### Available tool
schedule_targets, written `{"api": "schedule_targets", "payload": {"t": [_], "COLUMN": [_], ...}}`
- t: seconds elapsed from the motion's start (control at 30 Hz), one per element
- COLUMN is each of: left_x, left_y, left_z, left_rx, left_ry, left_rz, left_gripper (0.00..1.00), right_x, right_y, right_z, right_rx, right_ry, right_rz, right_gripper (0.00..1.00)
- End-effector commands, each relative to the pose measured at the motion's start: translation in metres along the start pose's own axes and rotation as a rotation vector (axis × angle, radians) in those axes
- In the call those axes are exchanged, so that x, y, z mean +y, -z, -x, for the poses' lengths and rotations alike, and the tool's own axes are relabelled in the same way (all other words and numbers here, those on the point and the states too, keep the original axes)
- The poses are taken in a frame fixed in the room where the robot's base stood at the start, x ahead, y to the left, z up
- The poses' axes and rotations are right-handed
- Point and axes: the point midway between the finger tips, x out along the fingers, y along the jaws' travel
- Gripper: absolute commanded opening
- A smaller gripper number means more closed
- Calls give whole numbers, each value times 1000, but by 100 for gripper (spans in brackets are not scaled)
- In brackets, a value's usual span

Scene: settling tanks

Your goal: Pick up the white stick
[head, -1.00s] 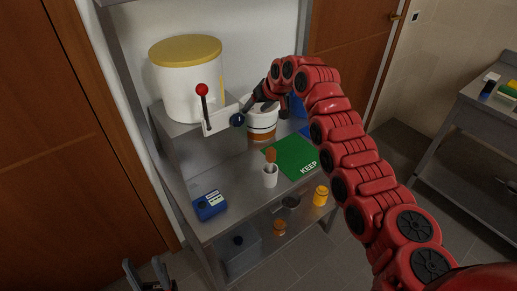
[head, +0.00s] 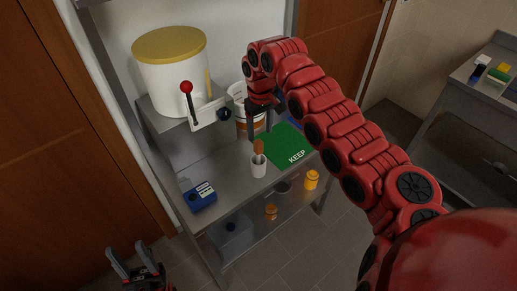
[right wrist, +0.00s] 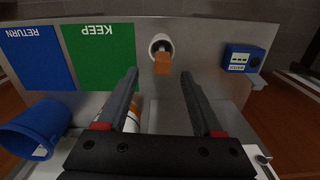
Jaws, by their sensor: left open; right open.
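I cannot make out a white stick for certain in either view. A small white cup (head: 258,170) stands on the grey bench with an orange-brown piece (head: 258,148) sticking up out of it; the cup (right wrist: 161,42) and the piece (right wrist: 162,65) also show in the right wrist view. My right gripper (head: 261,122) points down above the bench, behind the cup and in front of the white bucket with orange bands (head: 241,92). In the right wrist view its fingers (right wrist: 158,80) are apart with nothing gripped. My left gripper (head: 135,262) is open and empty, low at the left.
A green KEEP mat (head: 287,147) lies right of the cup, with a blue RETURN mat (right wrist: 40,57) beside it. A blue device (head: 200,197) sits front left. A large yellow-lidded tub (head: 172,75) stands on a raised shelf. A blue bucket (right wrist: 35,128) is near my right gripper.

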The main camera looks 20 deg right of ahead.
Motion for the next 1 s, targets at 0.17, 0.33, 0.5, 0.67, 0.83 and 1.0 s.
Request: {"api": "schedule_targets", "payload": {"t": [0.17,0.33,0.5,0.67,0.83,1.0], "left_x": [-1,-1,-2,-2,-3,-2], "left_y": [3,4,6,8,9,8], "left_z": [-17,-21,-35,-50,-52,-51], "left_rx": [0,0,0,0,0,0], "left_ry": [0,0,0,0,0,0], "left_rz": [0,0,0,0,0,0], "left_gripper": [50,50,50,50,50,50], "right_x": [0,0,-3,-6,-4,-4], "right_y": [-1,0,-1,1,1,2], "right_z": [-27,-42,-53,-82,-96,-96], "right_rx": [-5,0,-7,-4,-3,-1], "right_ry": [1,0,1,3,-1,-1], "right_rz": [-1,0,1,2,1,0], "right_gripper": [68,68,68,68,68,68]}}
